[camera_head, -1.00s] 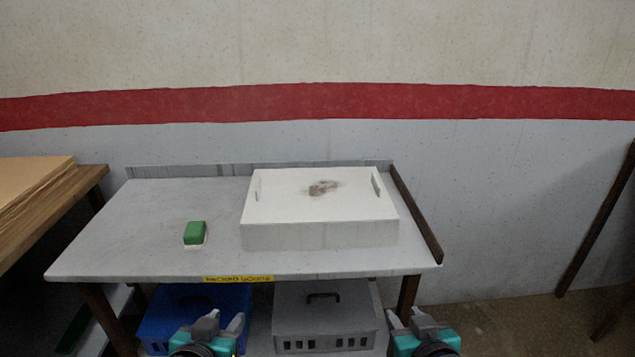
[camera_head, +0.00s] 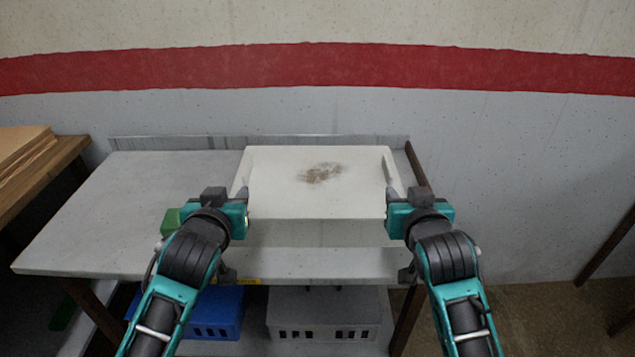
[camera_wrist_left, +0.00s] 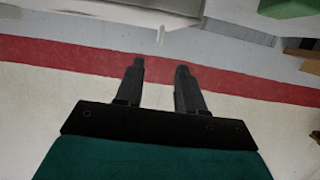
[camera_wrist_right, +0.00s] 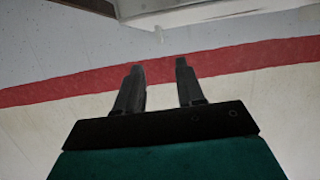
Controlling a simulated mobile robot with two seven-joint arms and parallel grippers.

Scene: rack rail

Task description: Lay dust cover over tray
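A white rectangular tray (camera_head: 282,208) with a brown patch in its middle sits on the right part of the grey table. I cannot make out a separate dust cover. My left gripper (camera_head: 243,191) is at the tray's left side and my right gripper (camera_head: 391,191) at its right side, both near its side walls. In the left wrist view the fingers (camera_wrist_left: 160,72) are apart with nothing between them; the tray's pale edge (camera_wrist_left: 110,16) is beyond. In the right wrist view the fingers (camera_wrist_right: 159,70) are also apart and empty, with a white edge (camera_wrist_right: 205,12) beyond.
A green block (camera_head: 170,222) lies on the grey table (camera_head: 85,215), partly behind my left gripper. A blue box (camera_head: 215,325) and a grey box (camera_head: 325,318) stand on the lower shelf. A wooden bench (camera_head: 50,175) is at the left.

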